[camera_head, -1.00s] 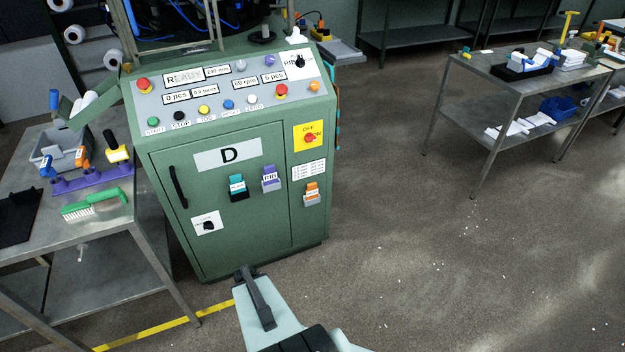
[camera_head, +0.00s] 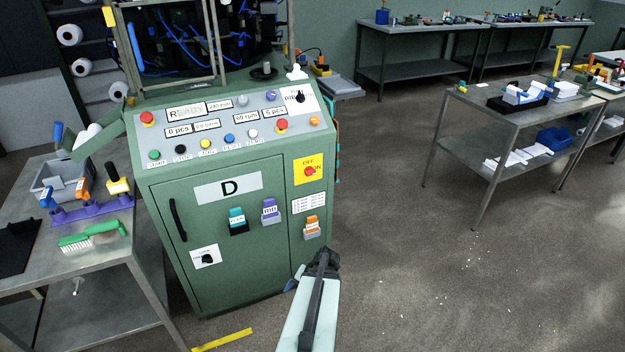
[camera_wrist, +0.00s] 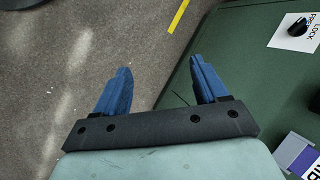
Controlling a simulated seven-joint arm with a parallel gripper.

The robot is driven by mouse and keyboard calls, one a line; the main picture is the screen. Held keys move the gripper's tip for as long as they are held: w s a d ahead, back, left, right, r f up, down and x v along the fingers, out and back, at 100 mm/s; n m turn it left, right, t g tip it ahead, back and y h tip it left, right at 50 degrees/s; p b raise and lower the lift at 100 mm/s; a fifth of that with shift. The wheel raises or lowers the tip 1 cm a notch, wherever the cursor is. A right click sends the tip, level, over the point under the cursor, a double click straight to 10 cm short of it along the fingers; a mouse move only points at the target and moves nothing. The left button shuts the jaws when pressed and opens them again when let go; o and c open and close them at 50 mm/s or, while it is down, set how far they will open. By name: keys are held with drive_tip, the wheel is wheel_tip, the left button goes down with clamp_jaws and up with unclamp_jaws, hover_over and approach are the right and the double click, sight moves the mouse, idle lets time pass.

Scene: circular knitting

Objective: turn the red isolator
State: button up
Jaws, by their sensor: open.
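The red isolator (camera_head: 310,171) is a red rotary knob on a yellow plate (camera_head: 301,178) marked OFF and ON, at the upper right of the green cabinet front (camera_head: 160,247). My gripper (camera_head: 291,279) is in front of the cabinet's lower right, well below the isolator. In the wrist view its two blue fingers (camera_wrist: 160,88) stand wide apart with nothing between them. The isolator is outside the wrist view. The exact angle of its knob is too small to tell.
Coloured boxes (camera_head: 270,211) hang on the cabinet door, with an orange one (camera_head: 312,227) below the isolator. A black handle (camera_head: 178,220) is at the door's left. A metal bench (camera_head: 95,268) stands at left, another (camera_head: 484,117) at right. The floor right of the cabinet is clear.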

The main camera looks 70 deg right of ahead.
sight(312, 173)
drive_tip(key=s+d+r+m+t+h, duration=0.1)
drive_tip(key=d+r+m+t+h, duration=1)
drive_tip(key=d+r+m, duration=1.35)
drive_tip(key=w+d+g+h, duration=0.1)
drive_tip(key=w+d, duration=0.2)
drive_tip(key=w+d+m+g+h, duration=0.1)
drive_tip(key=w+d, duration=0.2)
drive_tip(key=d, duration=0.1)
drive_tip(key=w+d+f+m+g+h, duration=0.1)
drive_tip(key=w+d, duration=0.2)
drive_tip(key=shift+w+d, duration=0.15)
drive_tip(key=c, duration=1.1)
drive_tip(key=shift+o, duration=0.2)
